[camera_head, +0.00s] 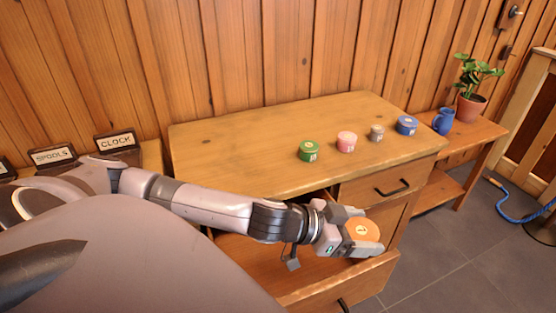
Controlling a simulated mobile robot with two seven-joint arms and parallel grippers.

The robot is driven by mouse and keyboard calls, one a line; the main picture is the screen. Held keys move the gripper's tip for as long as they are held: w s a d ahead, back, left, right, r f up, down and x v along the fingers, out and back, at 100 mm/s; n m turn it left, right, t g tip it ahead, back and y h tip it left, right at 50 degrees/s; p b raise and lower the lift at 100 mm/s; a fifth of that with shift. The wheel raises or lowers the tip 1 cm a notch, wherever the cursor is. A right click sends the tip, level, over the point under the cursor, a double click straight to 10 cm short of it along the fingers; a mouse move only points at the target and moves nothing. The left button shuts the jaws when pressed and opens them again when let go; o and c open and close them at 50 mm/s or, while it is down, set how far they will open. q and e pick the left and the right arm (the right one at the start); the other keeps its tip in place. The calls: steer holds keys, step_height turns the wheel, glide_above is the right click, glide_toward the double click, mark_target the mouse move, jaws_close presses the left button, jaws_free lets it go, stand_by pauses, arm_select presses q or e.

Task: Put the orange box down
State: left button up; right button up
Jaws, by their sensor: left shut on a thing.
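The orange box (362,230) is small and round with a pale label on its top. My left gripper (356,238) is shut on it, with the arm reaching in from the left. The gripper and box are over the open lower drawer (296,264) of the wooden desk (240,149), near its right end. I cannot tell whether the box touches the drawer. My right gripper is not in view.
A green box (308,151), a pink box (347,142), a grey-brown box (377,133) and a blue box (407,126) stand along the desk top, whose left part is clear. A closed drawer (376,188) is beneath. A side table holds a blue jug (443,121) and a potted plant (471,108).

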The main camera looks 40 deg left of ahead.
arm_select(q)
steer(key=w+a+b, duration=0.1)
steer(key=w+a, duration=0.1)
steer(key=a, duration=1)
steer(key=shift+a+f+b, duration=0.15)
steer(key=shift+f+b, duration=2.4)
steer(key=shift+f, duration=2.25)
steer(key=shift+a+f+b, duration=0.15)
steer(key=shift+f+b, duration=2.4)
steer(key=shift+f, duration=2.25)
steer(key=shift+f, duration=0.1)
steer(key=shift+f, duration=0.5)
steer(key=o, duration=1)
steer(key=shift+s, duration=0.1)
